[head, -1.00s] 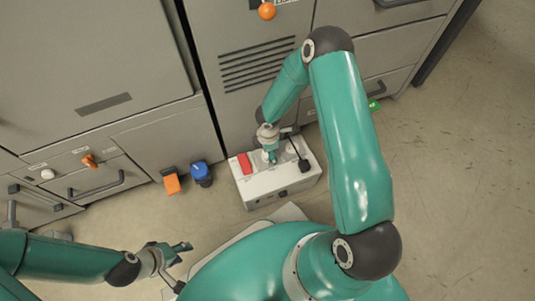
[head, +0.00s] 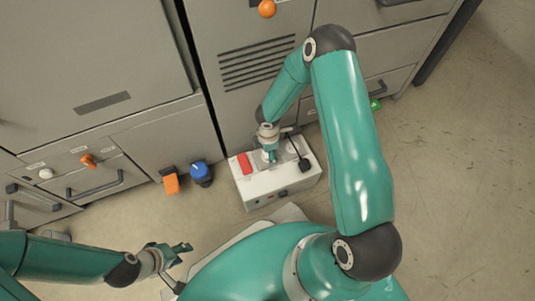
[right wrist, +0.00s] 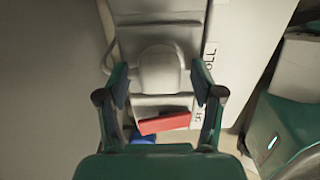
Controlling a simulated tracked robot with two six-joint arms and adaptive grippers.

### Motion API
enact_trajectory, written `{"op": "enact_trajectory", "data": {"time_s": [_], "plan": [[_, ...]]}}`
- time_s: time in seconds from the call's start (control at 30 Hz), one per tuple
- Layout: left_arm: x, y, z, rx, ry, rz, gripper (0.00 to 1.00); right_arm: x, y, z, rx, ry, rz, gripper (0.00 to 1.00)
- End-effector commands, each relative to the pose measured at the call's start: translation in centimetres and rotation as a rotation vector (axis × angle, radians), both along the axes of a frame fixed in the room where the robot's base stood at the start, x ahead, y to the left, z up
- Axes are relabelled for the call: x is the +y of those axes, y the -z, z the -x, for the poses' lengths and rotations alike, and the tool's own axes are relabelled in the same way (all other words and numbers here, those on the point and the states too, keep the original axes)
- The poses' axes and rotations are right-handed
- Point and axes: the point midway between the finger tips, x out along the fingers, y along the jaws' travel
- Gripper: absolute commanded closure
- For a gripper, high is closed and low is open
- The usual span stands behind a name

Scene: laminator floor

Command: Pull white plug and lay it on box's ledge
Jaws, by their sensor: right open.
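A light grey box (head: 270,188) stands on the floor against the cabinets, with a red part (head: 245,164) on its top. My right gripper (head: 269,155) points down over the box top and hides much of what is below it. In the right wrist view, the white plug (right wrist: 160,70) sits on the box between the two open fingers of my right gripper (right wrist: 160,88), with gaps on both sides. The red part (right wrist: 165,122) lies near the fingers there. My left gripper (head: 182,251) is low at the left, empty and open, away from the box. I cannot make out the ledge clearly.
An orange plug-like thing (head: 171,184) and a blue one (head: 201,173) stand beside the box at the cabinet foot. Grey cabinets (head: 165,140) with handles and an orange knob (head: 267,9) rise behind. Bare floor (head: 450,190) is free at the right.

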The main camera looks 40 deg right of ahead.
Motion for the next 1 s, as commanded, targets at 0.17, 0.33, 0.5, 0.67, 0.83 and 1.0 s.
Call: {"op": "enact_trajectory", "data": {"time_s": [0.17, 0.33, 0.5, 0.67, 0.83, 1.0], "plan": [[0.00, -0.02, 0.00, 0.000, 0.000, 0.000, 0.60, 0.00, -0.02, 0.01, 0.000, 0.000, 0.000, 0.33], [0.00, -0.02, 0.00, 0.000, 0.000, 0.000, 0.60, 0.00, -0.01, 0.02, 0.000, 0.000, 0.000, 0.62], [0.00, -0.02, 0.00, 0.000, 0.000, 0.000, 0.60, -0.01, -0.01, 0.02, 0.000, 0.000, 0.000, 0.90], [-0.01, -0.01, 0.00, 0.000, 0.000, 0.000, 0.60, -0.01, 0.00, 0.02, 0.000, 0.000, 0.000, 1.00], [-0.01, -0.16, 0.00, 0.000, 0.000, 0.000, 0.60, -0.02, -0.18, 0.00, 0.000, 0.000, 0.000, 1.00], [0.00, -0.67, 0.00, 0.000, 0.000, 0.000, 0.60, -0.03, -0.81, 0.01, 0.000, 0.000, 0.000, 1.00]]}}
